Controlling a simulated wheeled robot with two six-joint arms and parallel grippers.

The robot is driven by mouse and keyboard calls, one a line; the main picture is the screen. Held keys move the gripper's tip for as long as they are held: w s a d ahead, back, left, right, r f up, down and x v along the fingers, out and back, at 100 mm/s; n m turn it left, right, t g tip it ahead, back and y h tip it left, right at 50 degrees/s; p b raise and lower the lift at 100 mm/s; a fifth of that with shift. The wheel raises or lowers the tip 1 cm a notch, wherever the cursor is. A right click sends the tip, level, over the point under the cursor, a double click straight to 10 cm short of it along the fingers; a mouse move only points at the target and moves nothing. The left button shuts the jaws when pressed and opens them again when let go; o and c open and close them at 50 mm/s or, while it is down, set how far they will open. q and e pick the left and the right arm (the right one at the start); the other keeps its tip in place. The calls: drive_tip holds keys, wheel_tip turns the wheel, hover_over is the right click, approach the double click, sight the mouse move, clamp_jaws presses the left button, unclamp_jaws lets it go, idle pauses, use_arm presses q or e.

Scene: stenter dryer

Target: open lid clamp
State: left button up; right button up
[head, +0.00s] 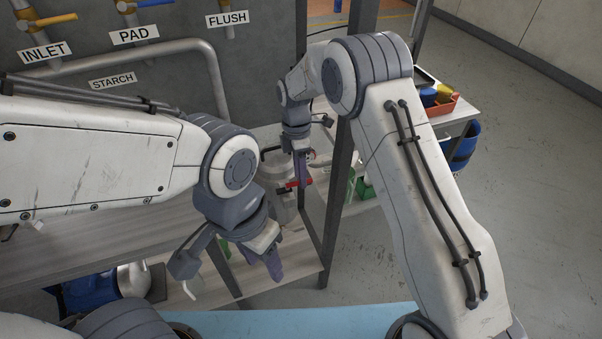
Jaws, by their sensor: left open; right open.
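A red lever-like piece (294,184), which looks like the lid clamp, shows beside a pale grey round vessel (283,207) on the bench behind my arms. My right gripper (303,168) points down right by the red piece, with its purple finger overlapping it in the picture; I cannot tell whether they touch. It is open. My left gripper (245,264) is lower and nearer, open and empty, in front of the bench edge. Much of the vessel and its lid is hidden behind my grippers, so the clamp's position is unclear.
A dark upright post (338,190) stands just right of the vessel. A grey panel with labelled valves and a pipe (215,85) is at the back left. An orange tray (440,104) sits on a table at right. A lower shelf (300,262) runs beneath the bench.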

wheel_tip(320, 180, up, 10)
drive_tip(key=w+b, duration=0.1)
drive_tip(key=w, duration=0.1)
drive_tip(key=shift+a+b, duration=0.2)
drive_tip(key=shift+b, duration=0.2)
drive_tip(key=shift+r, duration=0.1)
drive_tip(key=s+a+r+m, duration=0.3)
drive_tip(key=s+r+m, duration=0.15)
drive_tip(key=s, duration=0.55)
drive_tip(key=s+d+f+m+t, duration=0.1)
drive_tip(key=s+d+m, duration=0.2)
drive_tip(key=s, duration=0.8)
drive_tip(key=s+d+f+m+t+y, duration=0.1)
drive_tip(key=s+d+m, duration=0.2)
drive_tip(key=s, duration=0.9)
drive_tip(key=m, duration=0.3)
drive_tip(key=shift+y, duration=0.3)
drive_tip(key=shift+c, duration=0.3)
